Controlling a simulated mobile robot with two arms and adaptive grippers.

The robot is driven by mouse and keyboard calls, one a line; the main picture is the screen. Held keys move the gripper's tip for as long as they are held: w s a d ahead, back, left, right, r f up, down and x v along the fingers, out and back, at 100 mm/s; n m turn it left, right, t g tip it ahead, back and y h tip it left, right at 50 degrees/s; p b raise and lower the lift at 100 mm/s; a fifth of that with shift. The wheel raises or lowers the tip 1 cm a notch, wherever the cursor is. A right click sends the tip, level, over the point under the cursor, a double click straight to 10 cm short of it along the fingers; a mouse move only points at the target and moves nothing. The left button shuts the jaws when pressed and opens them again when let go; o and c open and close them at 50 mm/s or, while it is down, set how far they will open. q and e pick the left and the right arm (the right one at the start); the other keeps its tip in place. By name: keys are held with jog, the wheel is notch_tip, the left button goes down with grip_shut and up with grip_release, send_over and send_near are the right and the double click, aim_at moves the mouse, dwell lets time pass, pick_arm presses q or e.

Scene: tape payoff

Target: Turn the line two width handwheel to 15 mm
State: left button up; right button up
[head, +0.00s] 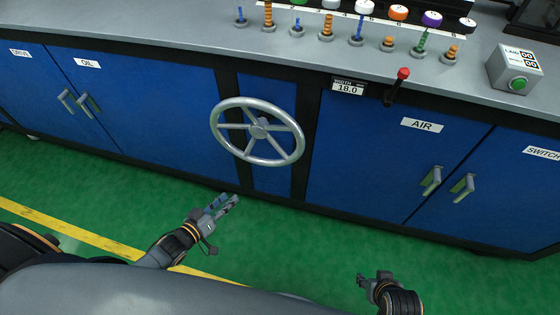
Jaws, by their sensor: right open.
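The silver handwheel (259,128) with several spokes is mounted on the front of the blue cabinet, in the middle of the head view. A small width display (348,88) to its upper right reads 18.0. My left gripper (224,202) is below and a little left of the wheel, apart from it, pointing up toward the cabinet. Two fingers show, but how far they are apart is hard to tell. My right gripper (361,279) is low in the view, right of the wheel and well apart from it, open and empty.
A red-knobbed lever (400,80) sticks out right of the display. Door handles (432,182) project from the AIR cabinet. Several pegs and a green-button box (515,72) stand on the grey top. The green floor (300,240) before the cabinet is clear.

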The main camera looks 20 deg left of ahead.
pick_arm(q)
notch_tip(320, 180, up, 5)
jog(key=w+d+t+h+b, duration=0.2)
jog(key=w+d+h+b, duration=0.1)
jog(key=b, duration=0.1)
jog(key=t+h+b, duration=0.1)
jog(key=h+b, duration=0.3)
jog(key=h, duration=0.1)
send_near(280, 149)
jog(key=x, duration=0.6)
jog(key=b+x, duration=0.1)
jog(key=x, duration=0.2)
jog(key=shift+w+a+f, duration=0.15)
jog(key=shift+w+f, duration=0.1)
jog(key=shift+f, duration=0.05)
jog(key=shift+w+d+r, duration=0.15)
jog(key=shift+w+d, duration=0.2)
jog(key=shift+w, duration=0.05)
pick_arm(e)
jog(key=w+a+r+t, duration=0.1)
jog(key=w+r+t, duration=0.2)
jog(key=r, duration=0.5)
jog(key=w+a+r+t+y, duration=0.1)
jog(key=w+r+t, duration=0.3)
jog(key=r, duration=0.5)
jog(key=shift+w+a+r+y, duration=0.3)
jog(key=shift+w+a, duration=0.15)
jog(key=shift+w, duration=0.05)
pick_arm(q)
grip_shut()
